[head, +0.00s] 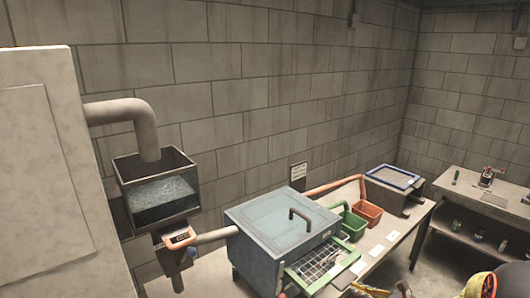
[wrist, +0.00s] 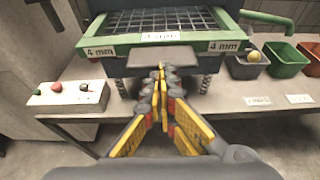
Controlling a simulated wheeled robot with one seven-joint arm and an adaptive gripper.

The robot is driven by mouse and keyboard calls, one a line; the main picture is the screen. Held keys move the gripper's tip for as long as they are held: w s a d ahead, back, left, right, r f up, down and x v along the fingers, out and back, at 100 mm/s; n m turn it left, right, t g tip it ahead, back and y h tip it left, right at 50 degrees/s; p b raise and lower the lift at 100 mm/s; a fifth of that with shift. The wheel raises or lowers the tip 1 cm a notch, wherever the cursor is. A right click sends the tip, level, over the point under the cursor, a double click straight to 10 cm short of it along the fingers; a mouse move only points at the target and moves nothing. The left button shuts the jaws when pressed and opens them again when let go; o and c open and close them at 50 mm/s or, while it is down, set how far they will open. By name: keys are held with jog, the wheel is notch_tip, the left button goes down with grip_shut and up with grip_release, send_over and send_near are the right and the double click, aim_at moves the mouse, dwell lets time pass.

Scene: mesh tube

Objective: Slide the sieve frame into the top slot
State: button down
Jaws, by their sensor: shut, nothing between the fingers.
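The green sieve frame (head: 318,268) with its dark wire mesh juts from the front of the blue-grey box machine (head: 283,222) in the head view. In the wrist view the frame (wrist: 232,45) shows several "4 mm" labels on its front edge. A dark grey tab (wrist: 150,58) projects from the middle of that edge. My gripper (wrist: 161,70) is shut and empty, its yellow-padded fingers together with the tips at or just below the tab; I cannot tell whether they touch. How far the frame sits in a slot is hidden.
Green (head: 353,224) and orange (head: 367,212) bins stand right of the machine, with pipes above. A blue-rimmed box (head: 391,178) stands further back.

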jog(key=s+d, duration=0.4)
jog(key=s, duration=0.1)
jog(key=shift+r+p, duration=0.25)
jog(key=shift+p, duration=0.15)
